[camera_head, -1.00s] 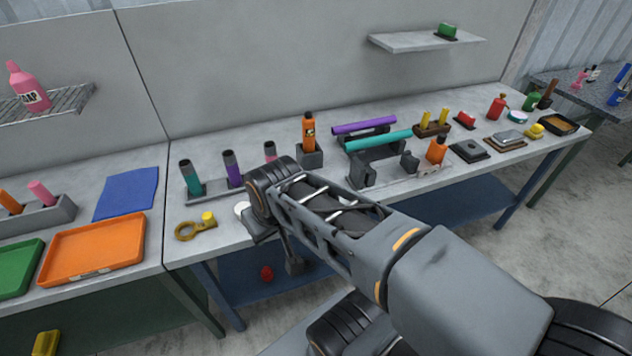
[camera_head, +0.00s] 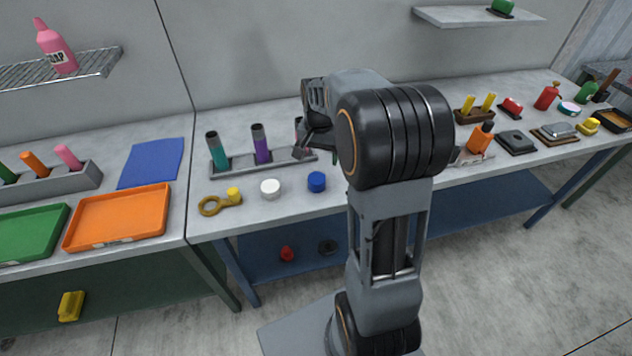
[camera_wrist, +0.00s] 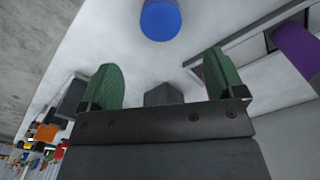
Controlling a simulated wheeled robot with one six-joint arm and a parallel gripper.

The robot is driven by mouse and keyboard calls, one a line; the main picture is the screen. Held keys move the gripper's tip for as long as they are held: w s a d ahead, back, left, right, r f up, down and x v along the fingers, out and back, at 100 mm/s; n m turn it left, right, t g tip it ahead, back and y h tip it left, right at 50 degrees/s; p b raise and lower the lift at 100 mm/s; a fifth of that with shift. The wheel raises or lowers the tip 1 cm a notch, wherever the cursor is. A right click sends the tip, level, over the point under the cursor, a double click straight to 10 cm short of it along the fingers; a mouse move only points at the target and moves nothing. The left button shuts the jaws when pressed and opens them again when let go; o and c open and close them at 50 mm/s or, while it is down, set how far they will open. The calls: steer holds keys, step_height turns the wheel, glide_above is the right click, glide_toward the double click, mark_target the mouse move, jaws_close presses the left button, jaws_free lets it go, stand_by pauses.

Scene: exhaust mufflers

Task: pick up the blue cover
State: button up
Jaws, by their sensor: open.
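The blue cover (camera_head: 316,182) is a short round blue piece standing on the grey table near its front edge. A white cap of like size (camera_head: 270,188) stands to its left. In the wrist view the blue cover (camera_wrist: 160,20) shows at the top edge, partly cut off, beyond my fingertips. My gripper (camera_wrist: 163,78) has its two green fingers wide apart with nothing between them. In the head view my gripper (camera_head: 305,150) is partly hidden by my arm, above the table behind the cover.
A yellow ring-handled piece (camera_head: 218,202) lies left of the white cap. A grey rack (camera_head: 240,167) holds upright teal and purple tubes (camera_head: 260,145) just behind. The purple tube also shows in the wrist view (camera_wrist: 296,48). My arm hides the middle of the table.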

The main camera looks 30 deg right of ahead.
mark_target(317, 176)
steer(key=shift+a+f, duration=0.2)
steer(key=shift+f, duration=4.75)
steer(key=c, duration=1)
steer(key=shift+o, duration=0.2)
steer(key=shift+r, duration=0.1)
